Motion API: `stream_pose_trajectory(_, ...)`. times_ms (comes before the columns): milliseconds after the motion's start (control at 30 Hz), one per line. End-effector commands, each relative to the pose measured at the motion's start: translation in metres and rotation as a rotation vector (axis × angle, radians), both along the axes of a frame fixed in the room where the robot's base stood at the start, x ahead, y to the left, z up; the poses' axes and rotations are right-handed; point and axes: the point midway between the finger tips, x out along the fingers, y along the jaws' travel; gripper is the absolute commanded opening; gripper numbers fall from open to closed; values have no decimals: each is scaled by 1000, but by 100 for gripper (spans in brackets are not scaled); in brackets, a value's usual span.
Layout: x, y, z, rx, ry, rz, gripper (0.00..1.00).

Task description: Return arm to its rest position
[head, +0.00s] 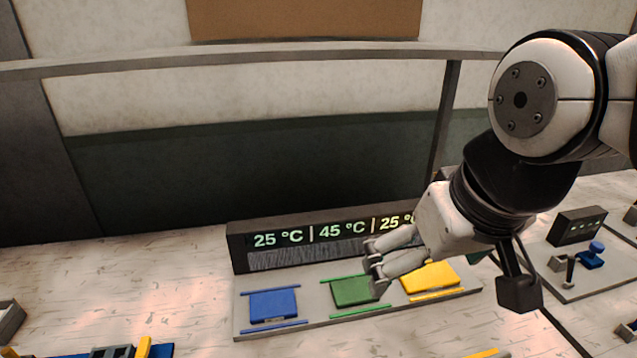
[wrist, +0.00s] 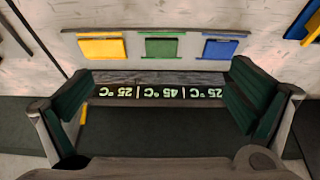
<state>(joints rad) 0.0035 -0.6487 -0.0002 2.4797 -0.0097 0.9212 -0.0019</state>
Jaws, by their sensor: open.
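My gripper (head: 375,265) is at the right of centre in the head view, above the green plate and in front of the display. In the wrist view my gripper (wrist: 162,85) is open, its dark green finger pads wide apart with nothing between them. My arm reaches in from the right edge. The blue plate (head: 272,304), green plate (head: 351,292) and yellow plate (head: 434,277) lie on a grey board (head: 245,318), each between rails of its own colour. The gripper partly hides the green and yellow plates.
A dark display (head: 240,256) reading 25 °C, 45 °C and 25 °C stands behind the plates. A second board with a dark box (head: 577,226) and a blue part (head: 591,258) is at right. Items sit at the front left. A shelf rail (head: 250,58) crosses behind.

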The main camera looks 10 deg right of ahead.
Motion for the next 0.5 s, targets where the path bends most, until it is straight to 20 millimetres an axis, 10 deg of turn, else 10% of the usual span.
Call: stream_pose_trajectory(500, -21, 0, -1, 0, -42, 0, 100)
